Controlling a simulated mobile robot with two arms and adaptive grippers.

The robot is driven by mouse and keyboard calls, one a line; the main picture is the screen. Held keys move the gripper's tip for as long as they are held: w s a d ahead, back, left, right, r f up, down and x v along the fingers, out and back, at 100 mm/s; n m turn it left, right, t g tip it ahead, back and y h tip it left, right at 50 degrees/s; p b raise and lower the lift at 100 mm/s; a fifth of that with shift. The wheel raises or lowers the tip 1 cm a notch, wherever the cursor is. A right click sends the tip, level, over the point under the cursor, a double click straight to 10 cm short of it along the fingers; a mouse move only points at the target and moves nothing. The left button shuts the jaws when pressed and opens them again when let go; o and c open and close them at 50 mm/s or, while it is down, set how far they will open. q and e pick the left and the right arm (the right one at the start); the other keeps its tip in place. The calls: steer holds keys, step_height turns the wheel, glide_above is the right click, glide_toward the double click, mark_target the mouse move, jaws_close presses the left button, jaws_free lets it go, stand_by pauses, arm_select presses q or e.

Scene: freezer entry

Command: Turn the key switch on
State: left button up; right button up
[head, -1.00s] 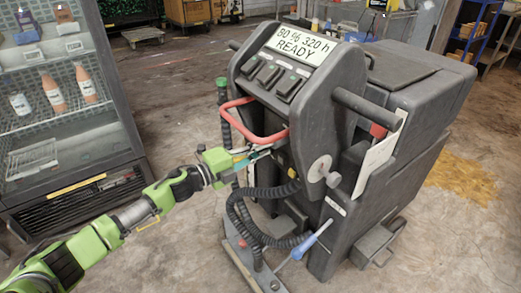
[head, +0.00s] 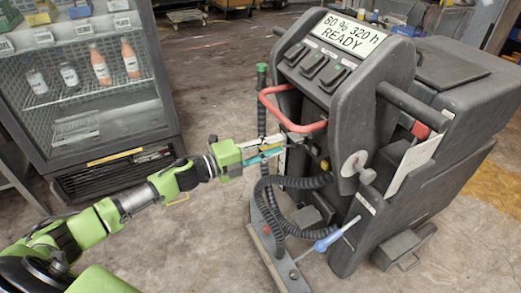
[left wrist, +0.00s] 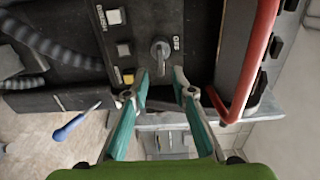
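The key switch (left wrist: 160,50) is a grey round knob with a small bar on the dark panel, in the upper middle of the left wrist view. A small label beside it is hard to read. My left gripper (left wrist: 160,76) is open, with its two teal fingers just below the knob in that view, one to either side. Nothing shows between them, and I cannot tell whether they touch the knob. In the head view my left gripper (head: 284,145) is by the machine's front, below the red handle (head: 300,127). The key switch is hard to make out there. My right gripper is out of view.
The red handle bar runs close to the right finger in the left wrist view. A yellow button (left wrist: 127,76) sits left of the fingers. Black coiled hose (head: 290,183) and a blue-handled tool (head: 328,240) are below the gripper. A glass-door fridge (head: 100,160) stands left.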

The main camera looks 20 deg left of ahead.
arm_select(q)
steer(key=shift+v, duration=2.3)
steer(key=shift+d+f, duration=0.1)
